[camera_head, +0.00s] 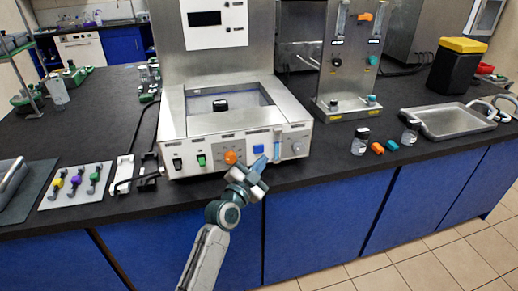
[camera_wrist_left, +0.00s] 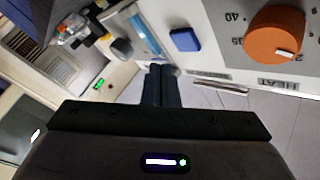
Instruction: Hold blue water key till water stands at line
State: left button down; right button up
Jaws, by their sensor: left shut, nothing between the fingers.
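The blue water key (camera_head: 258,148) is a small square button on the front panel of the steel bath unit; it also shows in the left wrist view (camera_wrist_left: 184,39). To its right is an upright sight tube (camera_head: 277,145) with blue in it, also in the left wrist view (camera_wrist_left: 146,36). The water level against a line is too small to read. My left gripper (camera_head: 261,164) is shut and empty, its fingertips just below and in front of the key. In the left wrist view the shut fingers (camera_wrist_left: 161,72) appear apart from the key. My right gripper is not in view.
An orange heat knob (camera_head: 231,157) is left of the key, with green (camera_head: 201,160) and black switches further left. A pale knob (camera_head: 297,149) is right of the tube. Small bottles and a metal tray (camera_head: 450,121) stand to the right on the dark bench.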

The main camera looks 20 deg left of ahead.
aim_at(264, 148)
pick_arm(q)
jog(key=shift+w+a, duration=0.55)
jog(key=shift+w, duration=0.25)
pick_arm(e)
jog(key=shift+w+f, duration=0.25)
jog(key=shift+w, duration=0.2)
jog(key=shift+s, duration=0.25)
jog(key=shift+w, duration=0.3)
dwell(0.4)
pick_arm(q)
jog(key=shift+w+a+b, duration=0.2)
jog(key=shift+w+b, duration=0.15)
jog(key=shift+b, duration=0.2)
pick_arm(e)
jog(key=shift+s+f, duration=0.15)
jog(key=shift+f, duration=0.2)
pick_arm(q)
jog(key=shift+w+a+b, duration=0.2)
jog(key=shift+w+b, duration=0.1)
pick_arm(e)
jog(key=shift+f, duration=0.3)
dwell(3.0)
pick_arm(q)
jog(key=shift+s+d, duration=0.45)
jog(key=shift+s, duration=0.25)
